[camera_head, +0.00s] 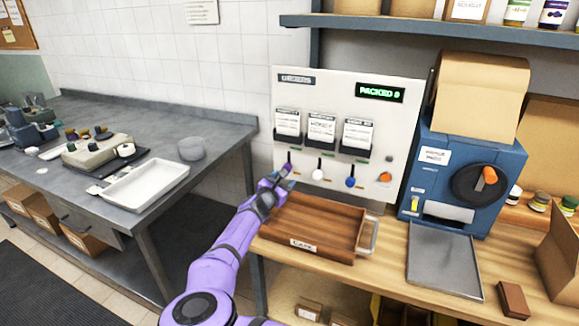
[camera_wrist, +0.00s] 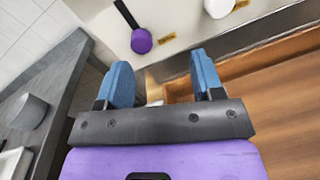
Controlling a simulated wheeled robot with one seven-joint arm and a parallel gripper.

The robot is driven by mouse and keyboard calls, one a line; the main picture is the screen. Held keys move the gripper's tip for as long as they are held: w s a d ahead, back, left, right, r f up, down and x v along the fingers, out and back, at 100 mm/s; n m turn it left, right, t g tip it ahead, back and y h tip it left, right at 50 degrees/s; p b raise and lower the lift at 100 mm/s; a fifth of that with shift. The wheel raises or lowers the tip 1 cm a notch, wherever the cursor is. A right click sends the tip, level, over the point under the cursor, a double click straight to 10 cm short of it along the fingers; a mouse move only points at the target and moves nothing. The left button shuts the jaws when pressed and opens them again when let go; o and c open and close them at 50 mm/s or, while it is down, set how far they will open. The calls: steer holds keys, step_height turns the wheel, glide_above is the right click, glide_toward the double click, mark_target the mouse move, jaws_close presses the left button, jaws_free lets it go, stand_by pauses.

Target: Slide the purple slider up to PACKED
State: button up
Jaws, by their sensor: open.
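The purple slider (camera_head: 287,168) is the leftmost knob on the white panel (camera_head: 345,90), below the left card holder. In the wrist view the purple knob (camera_wrist: 141,41) sits at the lower end of its dark slot, just beyond and between my fingertips. My gripper (camera_wrist: 163,78) is open, with two blue fingers apart and nothing between them. In the head view my gripper (camera_head: 280,178) is in front of the panel's lower left, close to the purple slider and partly covering that area. A green display (camera_head: 380,92) at the panel's upper right reads "PACKED 0".
A white knob (camera_head: 318,174), a blue knob (camera_head: 350,182) and an orange knob (camera_head: 385,177) are to the right. A wooden tray (camera_head: 310,228) lies below the panel. A blue machine (camera_head: 462,170) stands right. A grey table (camera_head: 215,130) is at left.

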mark_target(287, 168)
steer(key=a, duration=0.1)
steer(key=a+f+n, duration=0.1)
steer(key=a+n+t+y, duration=0.1)
steer(key=shift+w+a+f, duration=0.1)
steer(key=shift+f, duration=0.2)
steer(key=x, duration=1)
steer(key=shift+w, duration=0.25)
steer(key=shift+c, duration=0.4)
